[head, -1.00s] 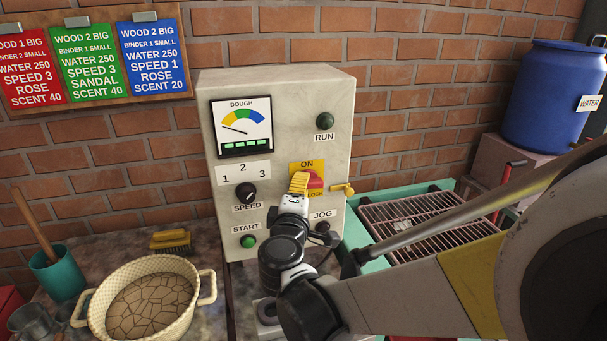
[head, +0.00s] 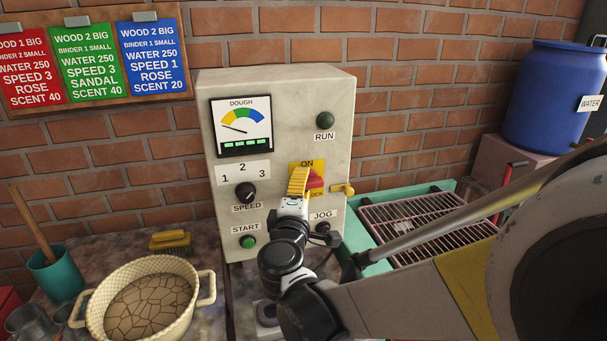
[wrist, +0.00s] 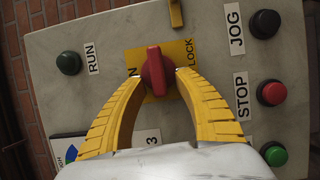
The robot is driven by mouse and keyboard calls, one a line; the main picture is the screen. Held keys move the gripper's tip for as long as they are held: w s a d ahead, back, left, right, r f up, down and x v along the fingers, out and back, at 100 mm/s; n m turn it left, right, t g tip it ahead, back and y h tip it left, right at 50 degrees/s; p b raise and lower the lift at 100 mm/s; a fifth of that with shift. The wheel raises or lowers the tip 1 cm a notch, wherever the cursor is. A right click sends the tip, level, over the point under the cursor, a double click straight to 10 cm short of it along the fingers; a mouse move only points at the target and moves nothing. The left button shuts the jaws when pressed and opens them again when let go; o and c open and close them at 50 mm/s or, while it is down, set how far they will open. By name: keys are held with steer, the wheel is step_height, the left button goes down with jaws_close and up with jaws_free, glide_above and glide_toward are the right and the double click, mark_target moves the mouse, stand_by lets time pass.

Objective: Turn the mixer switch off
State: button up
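The mixer switch is a red knob (head: 315,181) on a yellow plate (head: 319,166) marked ON and LOCK, on the grey control box (head: 285,90). In the wrist view the red knob (wrist: 156,72) runs up and down the picture, between the ON lettering on the left and LOCK on the right. My gripper (head: 299,175) is at the switch in the head view, its yellow fingers partly covering the plate. In the wrist view my gripper (wrist: 161,76) is open, with one fingertip on each side of the knob. Gaps seem to remain; contact is not clear.
A small yellow latch (head: 343,190) sits right of the switch plate. The JOG button (head: 323,228), START button (head: 248,242), SPEED dial (head: 246,191) and RUN lamp (head: 325,120) surround it. A STOP button (wrist: 271,92) shows in the wrist view.

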steer(key=shift+s, duration=0.1)
steer(key=s+a, duration=0.1)
steer(key=s, duration=1)
steer(key=shift+s+a, duration=0.2)
steer(key=shift+s, duration=0.2)
steer(key=s+d+f+m+g+h, duration=0.1)
steer(key=d+f+m+g, duration=0.25)
steer(key=d, duration=0.45)
steer(key=s+d+f+m+g+h, duration=0.1)
steer(key=d+f+m+g+h, duration=0.2)
steer(key=d, duration=0.5)
steer(key=s+d+f+m+g+y, duration=0.1)
steer(key=s+d+m+g+y, duration=0.1)
steer(key=s+m, duration=0.3)
steer(key=s+d+f+m+g+y, duration=0.2)
steer(key=s+m, duration=0.3)
steer(key=s, duration=0.3)
steer(key=shift+d+y, duration=0.75)
steer(key=shift+y, duration=0.15)
